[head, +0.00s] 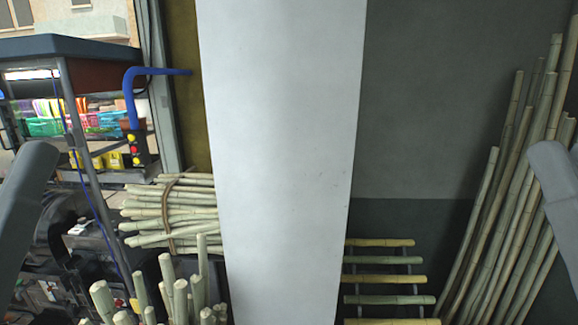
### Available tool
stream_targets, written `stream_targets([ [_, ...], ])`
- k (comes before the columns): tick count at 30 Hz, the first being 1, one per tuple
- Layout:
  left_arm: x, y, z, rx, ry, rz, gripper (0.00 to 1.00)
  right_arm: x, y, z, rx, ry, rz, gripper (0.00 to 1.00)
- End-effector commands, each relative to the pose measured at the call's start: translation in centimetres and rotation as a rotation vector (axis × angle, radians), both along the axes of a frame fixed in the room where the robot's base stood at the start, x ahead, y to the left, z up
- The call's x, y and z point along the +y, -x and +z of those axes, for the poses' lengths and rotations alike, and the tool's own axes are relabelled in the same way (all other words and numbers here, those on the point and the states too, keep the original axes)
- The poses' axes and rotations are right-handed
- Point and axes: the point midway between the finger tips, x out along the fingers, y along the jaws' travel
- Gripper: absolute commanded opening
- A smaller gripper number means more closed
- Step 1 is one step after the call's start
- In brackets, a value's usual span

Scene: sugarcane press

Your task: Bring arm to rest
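One grey link of my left arm shows at the left edge of the head view, and one grey link of my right arm shows at the right edge. Both grippers are out of the frame. No gripper touches anything that I can see here.
A wide pale panel (280,150) stands upright in the middle. A tied cane bundle (190,210) and upright cut canes (181,300) are left of it. A cane rack (385,280) and tall leaning canes (520,180) are at right. A blue-topped shelf (70,48) stands at far left.

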Motion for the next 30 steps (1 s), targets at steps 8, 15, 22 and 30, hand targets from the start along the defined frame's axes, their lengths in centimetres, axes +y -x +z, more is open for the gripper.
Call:
stream_targets([
  [8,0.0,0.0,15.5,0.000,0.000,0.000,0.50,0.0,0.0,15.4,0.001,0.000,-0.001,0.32],
  [15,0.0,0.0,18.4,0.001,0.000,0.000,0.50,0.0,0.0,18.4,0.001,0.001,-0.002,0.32],
  [22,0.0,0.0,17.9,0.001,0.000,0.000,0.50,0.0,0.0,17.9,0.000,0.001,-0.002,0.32],
  [30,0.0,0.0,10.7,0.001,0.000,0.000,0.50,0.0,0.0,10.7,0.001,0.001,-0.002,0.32],
])
